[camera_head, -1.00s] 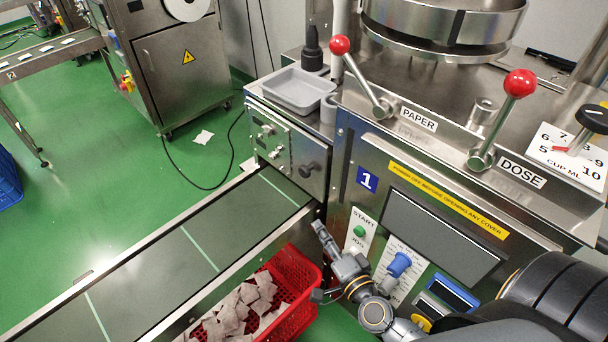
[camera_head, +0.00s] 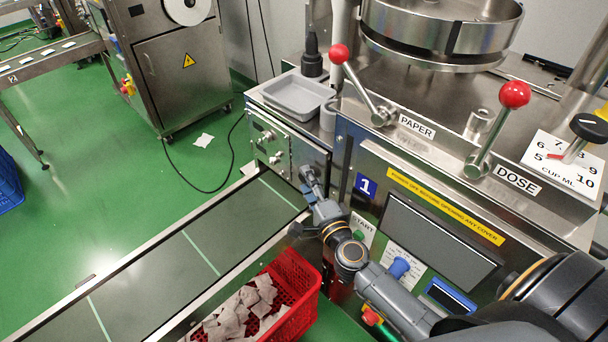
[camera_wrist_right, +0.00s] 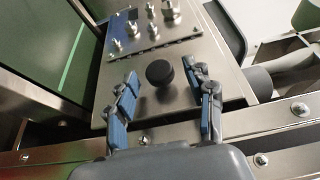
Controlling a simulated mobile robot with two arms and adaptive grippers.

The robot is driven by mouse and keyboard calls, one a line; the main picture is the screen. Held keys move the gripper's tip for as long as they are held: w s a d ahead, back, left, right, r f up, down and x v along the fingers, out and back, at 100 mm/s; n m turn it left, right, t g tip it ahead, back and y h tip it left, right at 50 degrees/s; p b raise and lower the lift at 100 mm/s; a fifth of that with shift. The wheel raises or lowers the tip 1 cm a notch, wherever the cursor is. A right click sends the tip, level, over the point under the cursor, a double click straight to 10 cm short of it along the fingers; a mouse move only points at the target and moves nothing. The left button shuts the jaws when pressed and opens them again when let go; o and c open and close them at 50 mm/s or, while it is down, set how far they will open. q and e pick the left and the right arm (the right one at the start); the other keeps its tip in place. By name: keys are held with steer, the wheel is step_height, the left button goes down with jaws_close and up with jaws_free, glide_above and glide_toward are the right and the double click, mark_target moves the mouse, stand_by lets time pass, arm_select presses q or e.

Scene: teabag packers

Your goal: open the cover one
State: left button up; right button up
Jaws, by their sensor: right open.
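The metal cover (camera_head: 308,146) is a flat steel plate on the left side of the machine marked with a blue 1 (camera_head: 367,185). In the right wrist view the cover (camera_wrist_right: 208,72) lies flat against the machine, with a hinge strip (camera_wrist_right: 155,48) along one edge. Its round black knob (camera_wrist_right: 159,72) stands between my fingers, with a gap on both sides. My right gripper (camera_head: 306,182) is open at the cover and hides the knob in the head view. Its blue-padded fingers (camera_wrist_right: 164,97) also show in the right wrist view. My left gripper is not in view.
A conveyor belt (camera_head: 160,268) runs below the cover to the lower left. A red crate (camera_head: 312,300) of teabags stands under my right arm. A grey tray (camera_head: 298,94) sits above the cover. Red-knobbed levers (camera_head: 340,54) rise from the machine top.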

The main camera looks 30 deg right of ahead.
steer(key=shift+w, duration=1.2)
jaws_close()
